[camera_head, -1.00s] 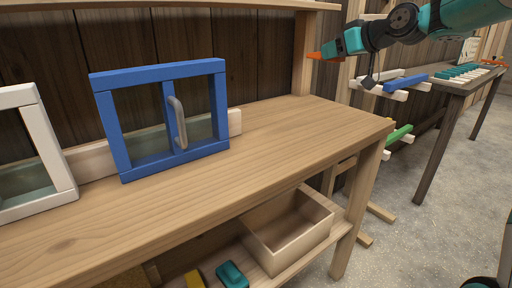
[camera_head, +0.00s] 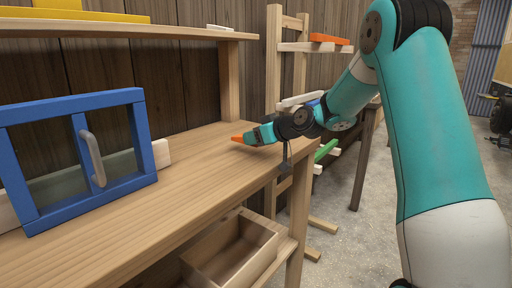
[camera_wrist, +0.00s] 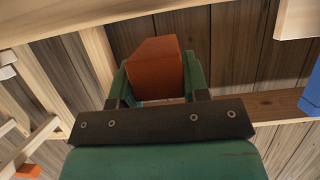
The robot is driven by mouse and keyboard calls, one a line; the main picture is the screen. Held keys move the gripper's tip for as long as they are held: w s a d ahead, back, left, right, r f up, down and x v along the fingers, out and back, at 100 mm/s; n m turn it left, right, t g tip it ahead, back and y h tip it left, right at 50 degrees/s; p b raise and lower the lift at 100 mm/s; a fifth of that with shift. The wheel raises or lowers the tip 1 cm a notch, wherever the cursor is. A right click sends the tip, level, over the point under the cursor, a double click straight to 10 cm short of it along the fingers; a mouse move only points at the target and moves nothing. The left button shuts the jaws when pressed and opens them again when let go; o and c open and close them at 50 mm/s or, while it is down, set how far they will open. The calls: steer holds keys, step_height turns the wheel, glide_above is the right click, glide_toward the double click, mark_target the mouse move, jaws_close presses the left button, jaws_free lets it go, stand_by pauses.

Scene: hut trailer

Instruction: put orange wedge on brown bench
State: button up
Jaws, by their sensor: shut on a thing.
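The orange wedge (camera_head: 237,138) is held between the fingers of my gripper (camera_head: 253,135), its thin tip pointing left. In the wrist view the wedge (camera_wrist: 155,62) fills the gap between the green fingers. The brown wooden bench (camera_head: 165,195) runs across the left and middle of the head view. My gripper and the wedge are over the back right part of its top. The height between wedge and bench top is hard to tell.
A blue window frame with a handle (camera_head: 81,150) stands on the bench at left. A shelf (camera_head: 120,27) runs above the bench. An open drawer (camera_head: 232,253) sits below. A rack post (camera_head: 272,75) stands behind my arm. The bench top's right half is clear.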

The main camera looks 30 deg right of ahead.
mark_target(255, 146)
steer(key=shift+f, duration=1.4)
steer(key=shift+f+b, duration=0.2)
steer(key=shift+b, duration=0.1)
steer(key=o, duration=1)
